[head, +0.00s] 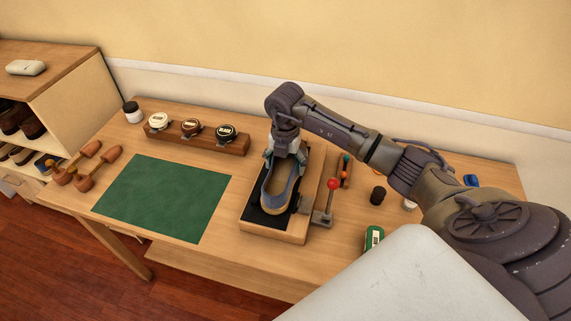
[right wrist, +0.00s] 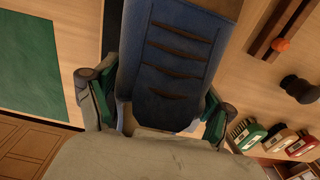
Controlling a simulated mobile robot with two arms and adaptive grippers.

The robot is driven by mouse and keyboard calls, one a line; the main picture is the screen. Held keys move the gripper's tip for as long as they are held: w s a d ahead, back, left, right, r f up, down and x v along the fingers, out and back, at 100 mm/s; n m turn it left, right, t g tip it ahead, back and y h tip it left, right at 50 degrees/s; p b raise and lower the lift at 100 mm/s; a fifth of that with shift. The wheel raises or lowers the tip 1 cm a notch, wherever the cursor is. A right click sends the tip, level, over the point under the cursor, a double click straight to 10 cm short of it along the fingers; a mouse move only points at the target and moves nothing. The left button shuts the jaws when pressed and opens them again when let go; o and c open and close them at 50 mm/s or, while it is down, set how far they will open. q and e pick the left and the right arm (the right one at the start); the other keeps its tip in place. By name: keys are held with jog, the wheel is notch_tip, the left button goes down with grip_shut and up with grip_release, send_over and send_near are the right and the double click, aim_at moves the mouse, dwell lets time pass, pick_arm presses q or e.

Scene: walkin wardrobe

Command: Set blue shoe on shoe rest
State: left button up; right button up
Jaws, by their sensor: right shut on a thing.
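The blue shoe (head: 267,200) has a tan inside and is over the black pad of the wooden shoe rest (head: 270,234), its opening towards the near side. I cannot tell whether its sole touches the pad. My right gripper (head: 285,153) is shut on the far end of the shoe from above. In the right wrist view the shoe (right wrist: 180,55) shows dark creases across its blue top, between the two green-padded fingers of my right gripper (right wrist: 155,100). My left gripper is not in view.
A red-knobbed lever (head: 333,184) stands at the rest's right side. A green mat (head: 163,198) lies left, bare. A wooden holder (head: 200,142) with several polish tins is behind it. Wooden shoe trees (head: 88,175) lie at the left edge.

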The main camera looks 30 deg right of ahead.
jog(key=shift+f, duration=0.35)
jog(key=shift+f, duration=0.1)
jog(key=shift+f, duration=0.1)
jog(key=o, duration=1.3)
jog(key=shift+o, duration=0.2)
